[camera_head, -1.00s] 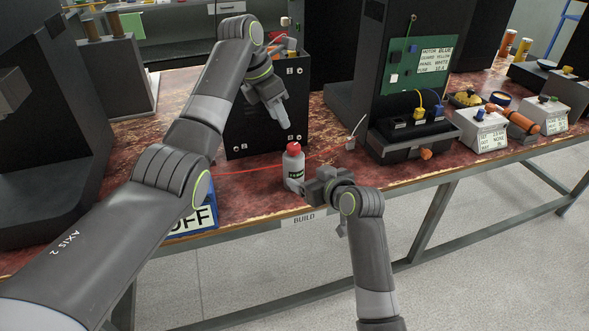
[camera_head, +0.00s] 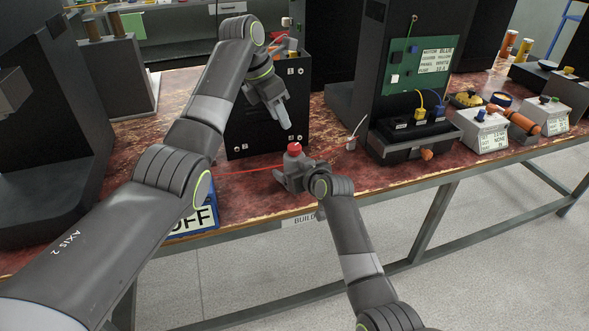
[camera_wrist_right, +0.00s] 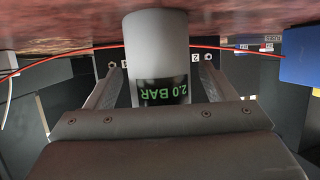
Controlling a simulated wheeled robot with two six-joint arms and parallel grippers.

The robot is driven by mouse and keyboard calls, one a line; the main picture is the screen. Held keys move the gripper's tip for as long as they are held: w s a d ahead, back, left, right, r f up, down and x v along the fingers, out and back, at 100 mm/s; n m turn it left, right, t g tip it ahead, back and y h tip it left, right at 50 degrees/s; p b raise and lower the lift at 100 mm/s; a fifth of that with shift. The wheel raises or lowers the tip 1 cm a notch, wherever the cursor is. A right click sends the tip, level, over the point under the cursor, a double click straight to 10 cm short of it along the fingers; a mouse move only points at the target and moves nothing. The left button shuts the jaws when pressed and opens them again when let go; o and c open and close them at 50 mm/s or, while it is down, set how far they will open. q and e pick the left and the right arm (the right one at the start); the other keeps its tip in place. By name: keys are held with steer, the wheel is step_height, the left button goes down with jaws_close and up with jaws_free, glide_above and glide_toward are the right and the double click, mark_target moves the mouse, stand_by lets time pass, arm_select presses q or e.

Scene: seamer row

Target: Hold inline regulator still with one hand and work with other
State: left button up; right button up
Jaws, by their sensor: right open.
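The inline regulator has a red cap (camera_head: 294,149) and a light grey body (camera_wrist_right: 160,60) with a green "2.0 BAR" readout, upside down in the right wrist view. A thin red line (camera_head: 245,171) runs past it along the bench. My right gripper (camera_head: 290,182) is at the regulator, with one finger on each side of the body in the wrist view (camera_wrist_right: 160,88). It is open, with gaps beside the body. In the head view it hides most of the body. My left gripper (camera_head: 282,115) hangs above and behind the cap, in front of a black box; its jaw opening is unclear.
The black box (camera_head: 245,135) stands close behind. A blue-edged sign (camera_head: 195,222) ending in "FF" is at the front left. A black unit with a green board (camera_head: 420,60) and plugged leads stands right. The bench's front edge (camera_head: 380,195) is close.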

steer(key=c, duration=1.1)
stand_by(1.1)
